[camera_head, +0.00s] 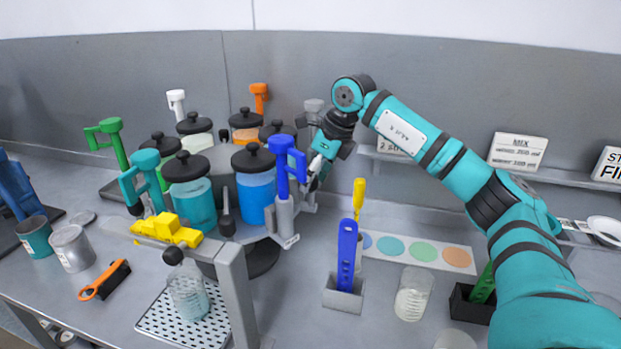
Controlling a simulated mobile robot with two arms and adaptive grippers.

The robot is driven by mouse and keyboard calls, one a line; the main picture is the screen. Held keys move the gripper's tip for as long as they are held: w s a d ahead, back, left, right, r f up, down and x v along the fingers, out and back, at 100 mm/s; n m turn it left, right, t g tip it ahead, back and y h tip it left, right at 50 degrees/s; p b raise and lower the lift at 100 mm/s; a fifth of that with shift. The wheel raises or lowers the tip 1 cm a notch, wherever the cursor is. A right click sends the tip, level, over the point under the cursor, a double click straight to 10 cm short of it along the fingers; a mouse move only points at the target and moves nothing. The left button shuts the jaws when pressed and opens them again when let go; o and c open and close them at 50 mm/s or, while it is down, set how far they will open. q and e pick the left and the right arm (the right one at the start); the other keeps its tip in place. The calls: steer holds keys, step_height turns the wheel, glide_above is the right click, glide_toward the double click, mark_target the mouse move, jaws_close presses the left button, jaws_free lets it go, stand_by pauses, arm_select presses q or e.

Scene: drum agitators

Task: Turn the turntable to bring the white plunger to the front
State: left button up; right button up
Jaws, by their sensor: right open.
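The turntable (240,224) is a grey carousel on a dark round base, carrying several black-lidded jars with coloured plungers around its edge. The white plunger (177,100) stands at the back left, behind a jar with pale contents (195,140). The blue plunger (286,163) is at the front right beside the blue jar (256,193). My right gripper (316,172) is open at the turntable's right side, just right of the blue plunger; I cannot tell whether it touches anything. My left gripper is out of view.
A grey frame (236,285) with a yellow part (168,231) stands in front, over a glass jar on a perforated tray (155,325). A blue stick in a holder (343,296) and a clear beaker (414,293) stand front right. Cans stand left.

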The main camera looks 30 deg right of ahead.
steer(key=shift+x, duration=0.95)
steer(key=shift+c, duration=0.2)
jaws_close()
